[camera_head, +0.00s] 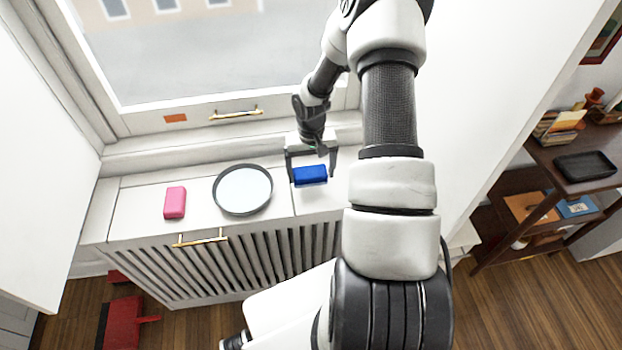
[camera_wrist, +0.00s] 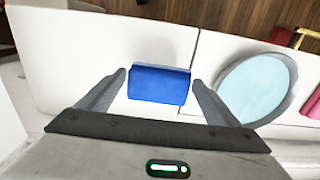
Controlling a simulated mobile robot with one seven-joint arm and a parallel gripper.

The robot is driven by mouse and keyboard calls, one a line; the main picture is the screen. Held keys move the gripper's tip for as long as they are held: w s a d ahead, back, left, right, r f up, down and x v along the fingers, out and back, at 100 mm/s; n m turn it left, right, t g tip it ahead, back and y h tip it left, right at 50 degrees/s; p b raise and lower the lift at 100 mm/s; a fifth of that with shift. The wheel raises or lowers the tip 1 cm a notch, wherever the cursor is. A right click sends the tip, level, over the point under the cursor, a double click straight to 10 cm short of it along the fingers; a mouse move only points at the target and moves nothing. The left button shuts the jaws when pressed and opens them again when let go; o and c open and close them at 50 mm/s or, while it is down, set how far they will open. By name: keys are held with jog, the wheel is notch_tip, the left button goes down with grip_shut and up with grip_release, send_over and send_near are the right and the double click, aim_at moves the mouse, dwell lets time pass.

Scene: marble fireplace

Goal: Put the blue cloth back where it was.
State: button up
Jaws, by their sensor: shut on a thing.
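The blue cloth (camera_head: 311,175) is a small folded block at the right part of the white radiator cover's top (camera_head: 140,215), under the window. My gripper (camera_head: 312,178) reaches down from above and is shut on it, one finger at each side. In the wrist view the blue cloth (camera_wrist: 159,88) sits between the two fingers of my gripper (camera_wrist: 159,78). I cannot tell whether its underside touches the top or is slightly above it.
A round dark-rimmed dish (camera_head: 243,190) stands just left of the cloth, and a pink block (camera_head: 175,203) lies farther left. A gold window handle (camera_head: 237,113) is behind. A brown shelf (camera_head: 570,155) with a black tray (camera_head: 586,166) stands at the right.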

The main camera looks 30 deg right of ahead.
jog(key=shift+f, duration=1.7)
jog(key=o, duration=0.8)
jog(key=shift+o, duration=0.2)
notch_tip(320, 180, up, 12)
notch_tip(320, 180, up, 17)
jog(key=t+h, duration=0.2)
send_over(311, 176)
jog(key=s+a, duration=0.5)
jog(key=s+a+r+n+t+y+p, duration=0.1)
jog(key=s+a+r, duration=0.3)
jog(key=s+r, duration=0.4)
jog(key=s+a+r+n+t+y+p, duration=0.1)
jog(key=s+a+r, duration=0.3)
jog(key=s+r, duration=0.4)
jog(key=shift+a+r+n+t+p, duration=0.4)
jog(key=shift+n+t+p, duration=0.1)
jog(key=shift+t, duration=0.2)
